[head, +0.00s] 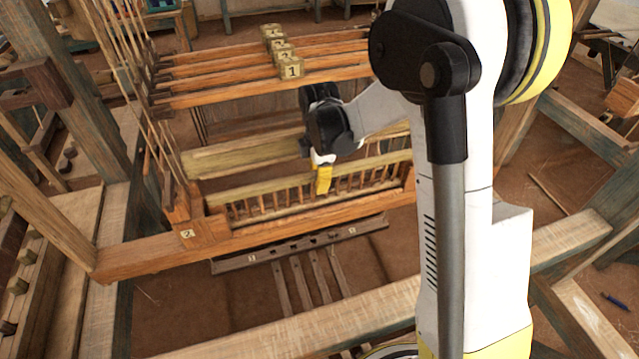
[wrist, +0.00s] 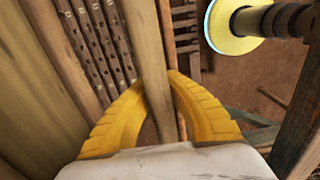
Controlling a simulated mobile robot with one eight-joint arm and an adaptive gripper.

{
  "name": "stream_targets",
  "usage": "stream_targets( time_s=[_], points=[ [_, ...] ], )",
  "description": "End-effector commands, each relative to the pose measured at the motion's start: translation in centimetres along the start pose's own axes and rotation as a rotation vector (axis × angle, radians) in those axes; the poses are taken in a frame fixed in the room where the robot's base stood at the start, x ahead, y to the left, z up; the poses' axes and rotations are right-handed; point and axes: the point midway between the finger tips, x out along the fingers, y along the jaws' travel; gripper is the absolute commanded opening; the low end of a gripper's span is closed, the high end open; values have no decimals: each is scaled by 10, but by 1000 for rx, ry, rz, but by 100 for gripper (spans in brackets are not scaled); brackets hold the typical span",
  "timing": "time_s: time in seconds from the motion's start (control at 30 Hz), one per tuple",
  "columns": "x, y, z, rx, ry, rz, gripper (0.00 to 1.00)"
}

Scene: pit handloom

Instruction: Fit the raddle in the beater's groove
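The raddle (head: 375,164) is a long pale wooden bar with a row of short pegs below it, in the middle of the head view. It runs just above the beater's orange-brown lower beam (head: 270,236). My gripper (head: 323,186) points down over the raddle's middle. In the wrist view, its yellow fingers (wrist: 156,82) close in on both sides of the pale bar (wrist: 145,45), and the tips appear to touch it. The beater's groove is hidden, and I cannot tell whether the pegs sit in it.
A pale beam (head: 235,160) lies just behind the raddle. Several shafts with numbered blocks (head: 291,69) hang farther back. Dark treadles (head: 300,280) lie below in front. A thick loom beam (head: 560,245) crosses the right foreground, and loom posts (head: 70,90) stand at left.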

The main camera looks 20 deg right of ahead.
Motion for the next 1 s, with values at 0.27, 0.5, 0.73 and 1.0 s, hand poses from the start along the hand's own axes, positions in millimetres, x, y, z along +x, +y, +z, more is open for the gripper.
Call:
stream_targets(
  time_s=[0.27, 0.5, 0.73, 1.0],
  points=[
    [0, 0, 0, 0, 0, 0, 31],
    [0, 0, 0, 0, 0, 0, 31],
    [-19, 0, 0, 0, 0, 1, 31],
    [-80, 0, 0, 0, 0, 1, 31]
  ],
)
